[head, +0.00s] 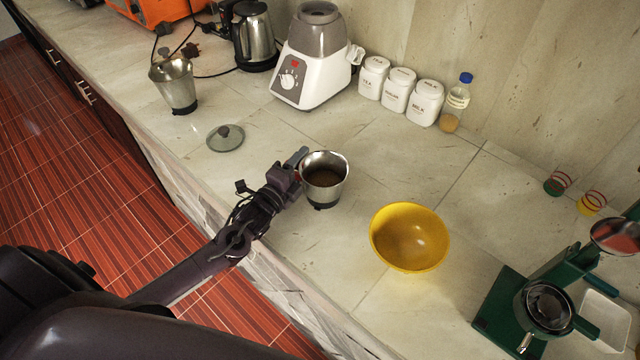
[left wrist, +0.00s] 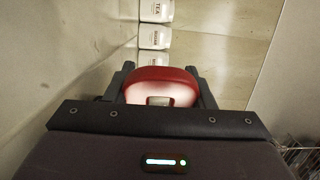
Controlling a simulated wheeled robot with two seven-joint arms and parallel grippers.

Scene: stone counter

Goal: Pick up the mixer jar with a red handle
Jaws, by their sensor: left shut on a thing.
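The mixer jar (head: 324,180) is a metal cup with dark brown contents, upright on the counter or very close above it; I cannot tell which in the head view. My left gripper (head: 296,170) is at the jar's left side, at its handle. In the left wrist view the red handle (left wrist: 162,84) sits between the two fingers of my left gripper (left wrist: 163,90), which is shut on it. The jar body is hidden in that view. My right gripper is not in view.
A yellow bowl (head: 409,237) stands right of the jar. A lid (head: 225,138) and another metal jar (head: 174,85) are at the left. Behind stand a white mixer base (head: 312,65), white canisters (head: 398,90) and a bottle (head: 455,103). A green juicer (head: 540,300) is at the right.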

